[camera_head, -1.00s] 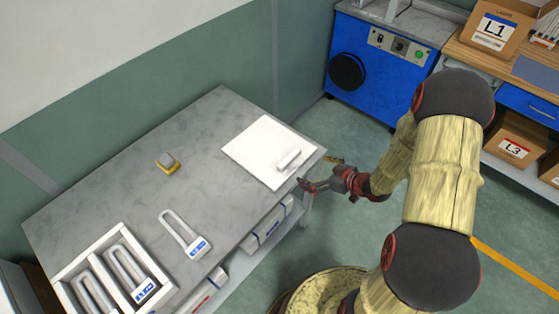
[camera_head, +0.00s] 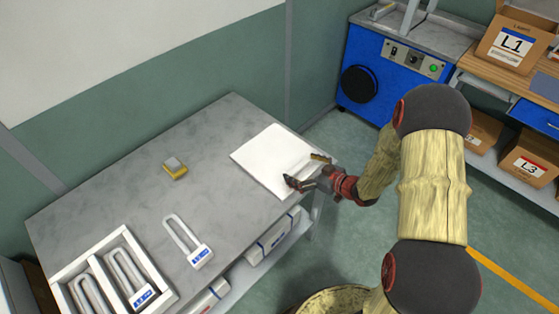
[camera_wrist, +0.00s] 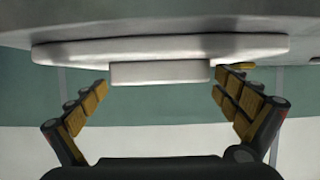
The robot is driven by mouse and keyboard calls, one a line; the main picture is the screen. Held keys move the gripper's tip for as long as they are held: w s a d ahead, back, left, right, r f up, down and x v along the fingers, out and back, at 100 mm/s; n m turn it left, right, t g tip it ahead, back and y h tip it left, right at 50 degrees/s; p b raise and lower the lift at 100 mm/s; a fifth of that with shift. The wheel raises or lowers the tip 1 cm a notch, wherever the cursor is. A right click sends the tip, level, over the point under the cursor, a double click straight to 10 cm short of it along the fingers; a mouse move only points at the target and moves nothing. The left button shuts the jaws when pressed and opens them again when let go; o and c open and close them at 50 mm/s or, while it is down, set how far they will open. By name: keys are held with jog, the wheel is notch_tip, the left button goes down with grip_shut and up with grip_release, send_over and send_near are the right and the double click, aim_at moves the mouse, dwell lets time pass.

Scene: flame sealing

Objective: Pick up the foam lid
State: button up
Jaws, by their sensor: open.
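The foam lid (camera_head: 262,151) is a flat white square slab lying on the grey table near its right end. In the wrist view it shows edge-on as a wide pale slab (camera_wrist: 240,45), with its raised handle block (camera_wrist: 160,72) nearer to me. My gripper (camera_head: 306,171) is at the lid's right side, over the table edge. In the wrist view my gripper (camera_wrist: 158,90) is open, with one finger on each side of the handle block and visible gaps to it. In the head view the gripper hides the handle.
A grey and yellow block (camera_head: 175,169) lies on the table (camera_head: 130,190). A U-shaped tube with a label (camera_head: 186,240) lies near the front edge, and a white tray (camera_head: 122,236) with similar tubes stands at left. A blue machine (camera_head: 385,75) stands behind.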

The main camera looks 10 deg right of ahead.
jog(key=c, duration=0.3)
jog(key=c, duration=0.6)
jog(key=shift+r, duration=0.1)
